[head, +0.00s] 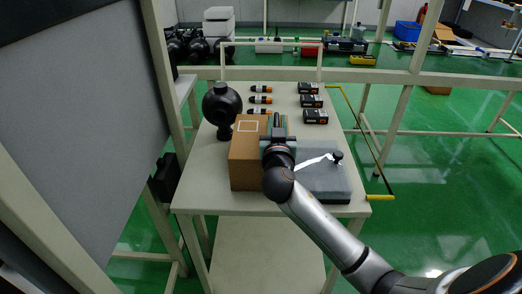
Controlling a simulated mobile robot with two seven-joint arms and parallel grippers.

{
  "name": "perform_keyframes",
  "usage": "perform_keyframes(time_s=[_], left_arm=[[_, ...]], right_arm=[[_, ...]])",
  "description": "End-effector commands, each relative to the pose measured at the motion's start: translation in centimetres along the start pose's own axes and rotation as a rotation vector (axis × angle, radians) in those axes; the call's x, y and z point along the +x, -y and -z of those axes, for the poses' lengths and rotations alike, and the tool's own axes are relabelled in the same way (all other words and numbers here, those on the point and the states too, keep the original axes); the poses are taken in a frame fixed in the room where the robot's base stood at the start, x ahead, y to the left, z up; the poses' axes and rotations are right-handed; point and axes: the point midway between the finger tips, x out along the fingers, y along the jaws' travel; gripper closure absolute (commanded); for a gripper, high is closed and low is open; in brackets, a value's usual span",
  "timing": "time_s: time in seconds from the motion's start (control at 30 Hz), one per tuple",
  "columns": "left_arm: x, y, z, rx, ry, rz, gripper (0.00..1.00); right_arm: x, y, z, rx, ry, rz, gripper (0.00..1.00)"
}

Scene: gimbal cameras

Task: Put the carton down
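The brown carton (246,167) is at the middle of the white cart's top (205,190), upright, with a pale square outline on its top face. From this view I cannot tell whether its base touches the cart top. My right arm comes in from the lower right, and my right gripper (277,126) is at the carton's right side, near its top. Its dark fingers overlap the carton's edge in the picture. The wrist hides where they meet it, so I cannot tell whether they grip it. My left gripper is not in view.
A grey case (322,182) lies right of the carton, partly behind my arm. A black round-headed device (221,106) stands behind the carton at left. Small orange-black items (260,99) and dark boxes (315,117) lie farther back. A grey panel (80,130) stands at left.

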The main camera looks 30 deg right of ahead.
Motion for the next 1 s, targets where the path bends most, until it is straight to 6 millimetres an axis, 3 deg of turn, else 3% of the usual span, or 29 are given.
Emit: perform_keyframes(time_s=[0.03,0.2,1.0], left_arm=[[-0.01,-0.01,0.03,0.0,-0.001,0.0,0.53],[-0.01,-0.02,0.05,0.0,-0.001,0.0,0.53],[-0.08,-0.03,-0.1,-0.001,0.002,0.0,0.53]], right_arm=[[-0.02,0.01,-0.01,0.0,0.0,0.0,0.82],[-0.02,0.01,-0.01,0.0,0.0,0.0,1.0],[-0.03,0.02,-0.02,0.0,0.001,0.001,1.0]])
